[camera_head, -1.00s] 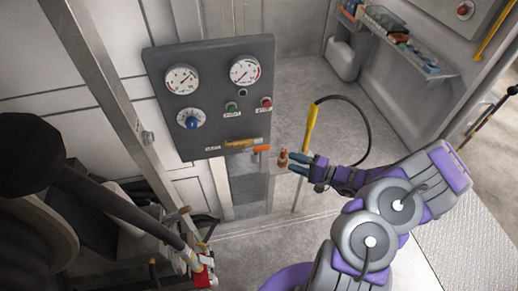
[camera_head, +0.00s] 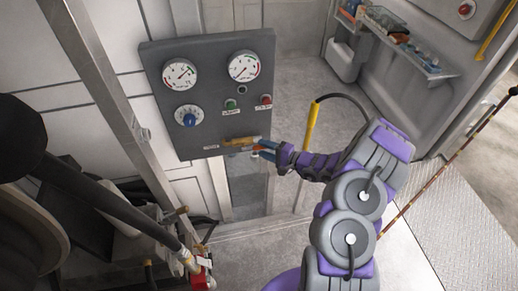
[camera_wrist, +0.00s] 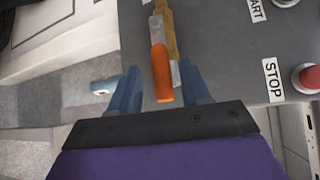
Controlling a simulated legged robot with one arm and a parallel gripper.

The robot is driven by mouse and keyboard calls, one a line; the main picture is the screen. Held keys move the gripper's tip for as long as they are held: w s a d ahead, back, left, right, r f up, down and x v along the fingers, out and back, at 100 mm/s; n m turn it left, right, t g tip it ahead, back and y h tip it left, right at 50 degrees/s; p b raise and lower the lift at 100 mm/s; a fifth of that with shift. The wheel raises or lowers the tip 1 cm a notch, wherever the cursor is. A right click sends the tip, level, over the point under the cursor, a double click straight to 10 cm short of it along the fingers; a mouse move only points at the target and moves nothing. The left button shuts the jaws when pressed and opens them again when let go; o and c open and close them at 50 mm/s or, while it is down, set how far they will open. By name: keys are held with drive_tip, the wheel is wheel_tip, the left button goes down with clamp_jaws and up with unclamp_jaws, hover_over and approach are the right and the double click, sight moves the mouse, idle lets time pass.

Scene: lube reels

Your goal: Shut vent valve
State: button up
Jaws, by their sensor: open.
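The vent valve is a brass fitting (camera_head: 238,141) at the bottom edge of the grey gauge panel, and it also shows at the top of the wrist view (camera_wrist: 168,35). Its orange handle (camera_wrist: 160,72) lies in line with the brass body, pointing right in the head view. My gripper (camera_head: 262,149) is at the handle end. In the wrist view my gripper (camera_wrist: 158,70) is open, with one blue finger on each side of the handle and gaps visible. Contact cannot be told. In the head view the fingers partly hide the handle.
The grey panel (camera_head: 210,97) carries gauges, a blue knob (camera_head: 189,119), a green button (camera_head: 231,104) and a red STOP button (camera_wrist: 309,77). A yellow-handled hose (camera_head: 311,125) is behind my arm. Reels and hoses (camera_head: 95,190) fill the lower left.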

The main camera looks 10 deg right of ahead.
drive_tip(key=shift+w+f, duration=0.15)
drive_tip(key=shift+w, duration=0.65)
drive_tip(key=shift+w+a, duration=0.1)
drive_tip(key=shift+a, duration=0.95)
drive_tip(key=shift+c, duration=0.8)
drive_tip(key=shift+d, duration=0.6)
drive_tip(key=c, duration=0.5)
clamp_jaws()
drive_tip(key=shift+a, duration=0.15)
